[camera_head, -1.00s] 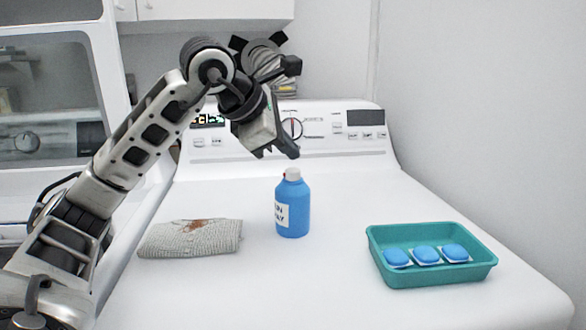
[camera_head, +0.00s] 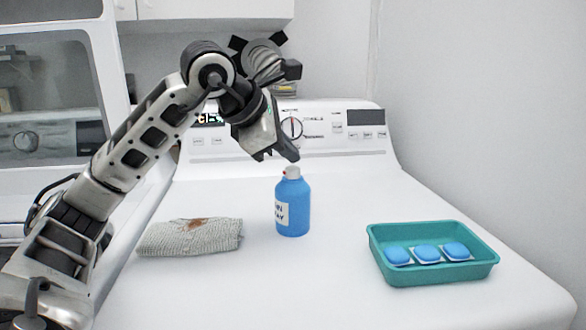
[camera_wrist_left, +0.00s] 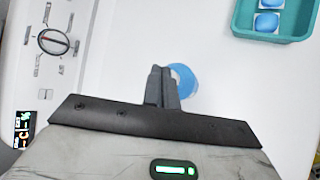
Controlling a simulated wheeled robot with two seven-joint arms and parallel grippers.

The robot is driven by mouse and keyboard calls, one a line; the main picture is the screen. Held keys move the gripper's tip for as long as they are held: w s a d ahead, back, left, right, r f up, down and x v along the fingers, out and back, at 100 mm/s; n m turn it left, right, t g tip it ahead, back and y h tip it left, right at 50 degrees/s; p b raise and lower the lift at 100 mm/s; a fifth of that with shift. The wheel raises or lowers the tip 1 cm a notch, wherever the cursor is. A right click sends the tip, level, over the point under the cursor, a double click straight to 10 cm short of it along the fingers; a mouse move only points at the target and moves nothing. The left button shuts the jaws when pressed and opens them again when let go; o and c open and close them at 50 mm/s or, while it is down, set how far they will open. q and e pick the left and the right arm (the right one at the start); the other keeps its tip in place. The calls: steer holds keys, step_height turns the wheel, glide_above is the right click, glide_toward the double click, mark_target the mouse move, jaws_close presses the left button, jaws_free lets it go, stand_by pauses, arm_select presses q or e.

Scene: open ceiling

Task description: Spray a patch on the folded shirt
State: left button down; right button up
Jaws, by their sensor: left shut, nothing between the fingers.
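A blue spray bottle (camera_head: 293,207) with a white cap and a white label stands upright in the middle of the white machine top. A grey folded shirt (camera_head: 190,240) with a reddish-brown patch (camera_head: 197,224) lies to the left of the bottle. My left gripper (camera_head: 287,155) is just above the bottle's cap, pointing down, shut and empty. In the left wrist view its closed fingers (camera_wrist_left: 160,85) cover part of the blue bottle (camera_wrist_left: 184,80). I cannot tell whether the fingertips touch the cap. My right gripper is not in view.
A teal tray (camera_head: 432,280) with blue soap bars (camera_head: 426,253) on white pieces stands at the right. The machine's control panel (camera_head: 330,130) rises behind the bottle. The surface between shirt, bottle and tray is clear. A wall closes the right side.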

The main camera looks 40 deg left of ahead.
mark_target(287, 170)
arm_select(q)
steer(key=shift+f+b, duration=0.3)
steer(key=shift+f, duration=0.1)
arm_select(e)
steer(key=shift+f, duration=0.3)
arm_select(q)
steer(key=shift+r, duration=0.1)
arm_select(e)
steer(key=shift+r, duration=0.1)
arm_select(q)
steer(key=shift+r+p, duration=0.8)
steer(key=shift+p, duration=0.15)
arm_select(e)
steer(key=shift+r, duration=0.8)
arm_select(q)
step_height(287, 170, up, 4)
steer(key=p, duration=0.3)
steer(key=shift+f, duration=0.25)
steer(key=shift+r+p, duration=0.85)
steer(key=shift+p, duration=0.2)
steer(key=shift+r+p, duration=0.35)
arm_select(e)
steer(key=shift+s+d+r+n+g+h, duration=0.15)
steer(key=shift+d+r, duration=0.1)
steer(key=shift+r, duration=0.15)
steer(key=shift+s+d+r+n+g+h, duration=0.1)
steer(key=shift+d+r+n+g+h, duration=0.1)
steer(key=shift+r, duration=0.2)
